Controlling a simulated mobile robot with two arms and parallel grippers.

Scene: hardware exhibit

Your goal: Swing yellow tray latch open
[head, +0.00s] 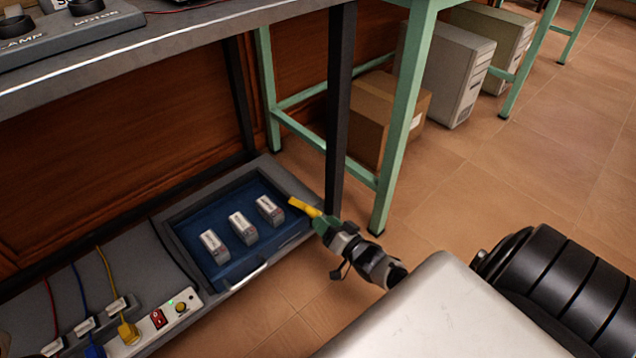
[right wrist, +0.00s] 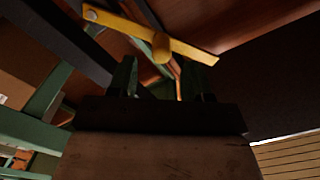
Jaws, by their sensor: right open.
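The yellow tray latch (head: 302,207) is at the right rim of the grey tray (head: 180,246), which has a blue lining. In the right wrist view, the latch (right wrist: 190,49) is a flat yellow bar, pivoted at its upper left end, with a rounded knob (right wrist: 161,46) near its middle. My right gripper (head: 321,224) is at the latch, with its green fingers partly overlapped by it. In the wrist view, my open right gripper (right wrist: 160,75) has one finger on each side of the knob, near the fingertips. I cannot tell whether they touch. My left gripper is out of view.
Three white-grey blocks (head: 242,228) stand in the tray. A power strip (head: 160,318) with coloured plugs lies to its left. A black table leg (head: 338,110) rises close behind the gripper, and a green leg (head: 400,130) stands to the right. A workbench (head: 180,38) overhangs the tray.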

